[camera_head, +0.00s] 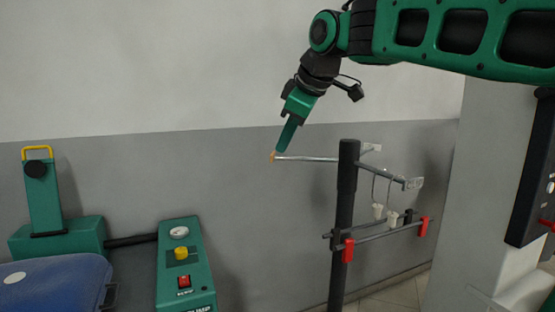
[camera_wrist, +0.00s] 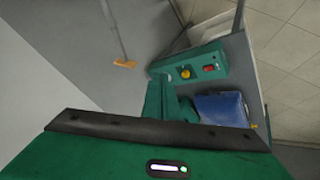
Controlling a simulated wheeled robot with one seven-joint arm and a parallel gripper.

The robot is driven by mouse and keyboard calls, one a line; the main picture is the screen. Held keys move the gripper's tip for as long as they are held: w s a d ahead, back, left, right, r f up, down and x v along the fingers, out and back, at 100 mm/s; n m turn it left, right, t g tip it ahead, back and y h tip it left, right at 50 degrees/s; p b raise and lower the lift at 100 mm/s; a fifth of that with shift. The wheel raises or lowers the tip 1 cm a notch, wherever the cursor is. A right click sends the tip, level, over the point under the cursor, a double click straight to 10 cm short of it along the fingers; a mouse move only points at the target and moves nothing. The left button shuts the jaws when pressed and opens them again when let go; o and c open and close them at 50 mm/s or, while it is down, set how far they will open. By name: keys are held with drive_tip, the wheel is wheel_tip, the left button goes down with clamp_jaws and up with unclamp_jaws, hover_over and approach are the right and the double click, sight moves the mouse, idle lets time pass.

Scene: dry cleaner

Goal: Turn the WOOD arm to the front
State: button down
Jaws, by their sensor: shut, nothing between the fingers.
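A dark upright post (camera_head: 346,205) carries several thin metal arms at its top. One arm (camera_head: 308,159) points left and ends in a small orange-brown, wood-coloured tip (camera_head: 272,157). The same tip (camera_wrist: 124,64) shows in the wrist view at the end of a grey rod (camera_wrist: 112,28). My gripper (camera_head: 280,147) is shut and empty, pointing down close to that tip. In the wrist view its green finger (camera_wrist: 163,103) is to the lower right of the tip. I cannot tell whether they touch. Other arms end in pale, clear pieces, one at the right (camera_head: 414,184).
At the left stand a green machine with a control box (camera_head: 187,265), a yellow-handled unit (camera_head: 42,195) and a blue pad (camera_head: 50,285). A grey-white wall is behind; a pillar is at right.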

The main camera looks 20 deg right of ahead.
sight(273, 157)
drive_tip(key=shift+n, duration=0.3)
drive_tip(key=w+f, duration=0.2)
drive_tip(key=w, duration=0.1)
drive_tip(key=w+f, duration=0.2)
drive_tip(key=w, duration=0.1)
drive_tip(key=w+f, duration=0.2)
drive_tip(key=w, duration=0.1)
drive_tip(key=shift+d+f, duration=0.15)
drive_tip(key=shift+w+d, duration=0.2)
drive_tip(key=shift+w, duration=0.15)
